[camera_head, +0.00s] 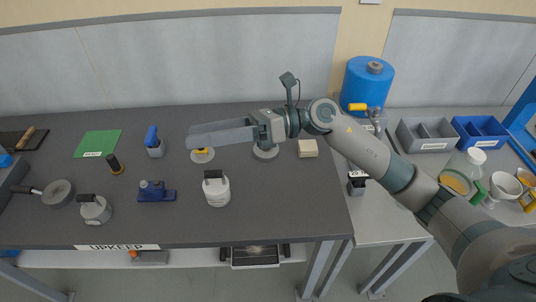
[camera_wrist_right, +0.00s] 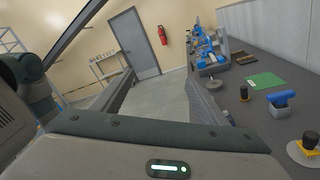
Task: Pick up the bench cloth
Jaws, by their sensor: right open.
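No thing here is plainly a cloth. A flat green sheet with a white label (camera_head: 100,142) lies at the back left of the dark bench, and also shows in the wrist view (camera_wrist_right: 265,80). A small pale tan block (camera_head: 308,148), perhaps a folded cloth, lies near the bench's right end. I cannot tell which is the bench cloth. My right gripper (camera_head: 192,137) is open and empty above the back middle of the bench, its fingers pointing left. The tan block is to the right of its fingers, below my right forearm. My left gripper is out of view.
A blue-handled tool (camera_head: 154,143), a white black-topped canister (camera_head: 216,188), a blue device (camera_head: 156,192) and a grey round weight (camera_head: 95,208) stand on the bench. A yellow-topped disc (camera_head: 202,155) sits below my fingers. A blue drum (camera_head: 367,82) stands behind right.

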